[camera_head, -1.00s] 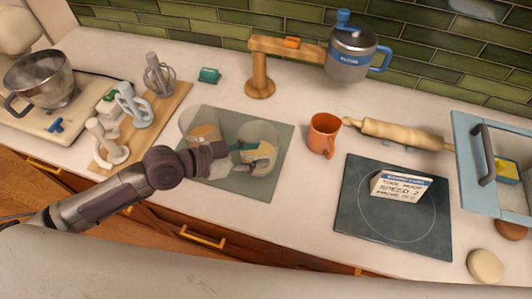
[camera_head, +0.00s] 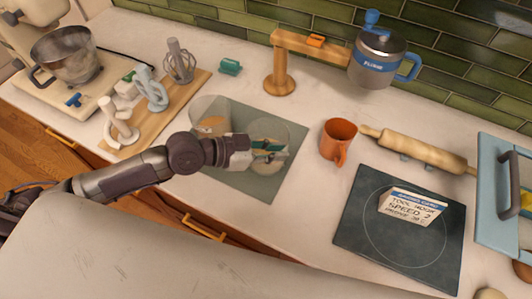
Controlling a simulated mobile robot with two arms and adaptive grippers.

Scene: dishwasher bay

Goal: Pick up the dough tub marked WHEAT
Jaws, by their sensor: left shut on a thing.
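Two clear, pale tubs stand side by side on a grey-green mat (camera_head: 262,188) on the counter. The left tub (camera_head: 205,105) holds something tan and is partly covered by my left arm. The right tub (camera_head: 285,130) is round, with a small pale label patch partly hidden by the gripper. No lettering on either tub is readable, so I cannot tell which is marked WHEAT. My left gripper (camera_head: 268,151) is at the right tub with its fingers shut on it. The tub still looks upright over the mat; I cannot tell if it is lifted. My right gripper is out of view.
An orange mug (camera_head: 337,141) and a rolling pin (camera_head: 417,149) lie right of the mat. A dark plate with a card (camera_head: 411,206) is at front right. A wooden stand (camera_head: 281,75) rises behind; a wooden board with whisk tools (camera_head: 150,125) is left.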

